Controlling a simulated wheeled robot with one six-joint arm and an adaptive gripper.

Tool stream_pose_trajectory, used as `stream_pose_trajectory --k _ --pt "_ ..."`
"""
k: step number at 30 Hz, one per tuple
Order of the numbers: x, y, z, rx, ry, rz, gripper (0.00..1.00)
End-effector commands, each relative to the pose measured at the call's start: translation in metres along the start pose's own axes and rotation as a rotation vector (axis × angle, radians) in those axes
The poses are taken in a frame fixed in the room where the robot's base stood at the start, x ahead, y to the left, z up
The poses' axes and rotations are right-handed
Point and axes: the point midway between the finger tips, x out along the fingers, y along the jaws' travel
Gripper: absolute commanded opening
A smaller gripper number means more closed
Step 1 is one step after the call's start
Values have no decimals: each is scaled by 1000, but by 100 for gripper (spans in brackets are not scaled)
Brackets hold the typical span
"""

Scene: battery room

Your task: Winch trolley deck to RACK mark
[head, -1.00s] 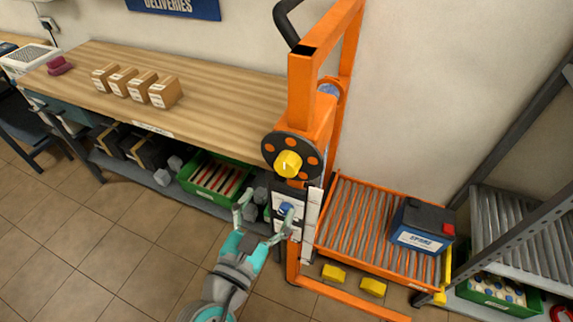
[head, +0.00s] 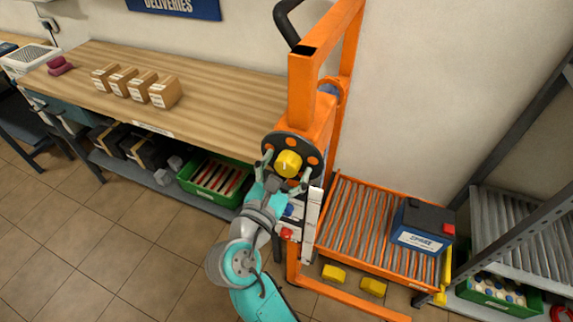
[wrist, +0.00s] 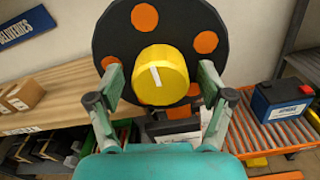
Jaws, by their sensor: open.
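The orange winch trolley (head: 302,90) stands against the wall at the right end of the bench. Its black winch disc (wrist: 110,37) has orange spots and a yellow knob (wrist: 160,75) with a white mark pointing up. My gripper (head: 286,172) is open at the knob; in the wrist view its fingers (wrist: 158,92) stand on either side of the knob, and I cannot tell whether they touch it. The roller deck (head: 345,215) sits low on the trolley and carries a blue battery (head: 420,228). A white scale strip (head: 312,215) is on the post; its marks are too small to read.
A wooden bench (head: 220,100) with several small cartons (head: 164,93) is at left. Below it is a green crate (head: 215,180). A grey roller rack (head: 510,230) stands at right. Yellow blocks (head: 373,287) lie by the trolley's foot. The floor at left is clear.

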Motion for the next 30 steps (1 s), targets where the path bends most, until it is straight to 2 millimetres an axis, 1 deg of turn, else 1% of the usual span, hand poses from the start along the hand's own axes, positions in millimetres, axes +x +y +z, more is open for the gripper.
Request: stream_pose_trajectory --k 9,10,11,12,14,15,16,17,25,30 --pt "3 0 0 0 0 -1 80" --pt "3 0 0 1 0 -1 75" --pt "3 0 0 1 0 0 67" --pt "3 0 0 1 0 0 57" --pt "3 0 0 1 0 0 42" --pt "3 0 0 1 0 0 32" --pt "3 0 0 1 0 0 25" --pt "3 0 0 1 0 0 20" --pt "3 0 0 20 0 -1 20" --pt "3 0 0 84 0 -1 20"
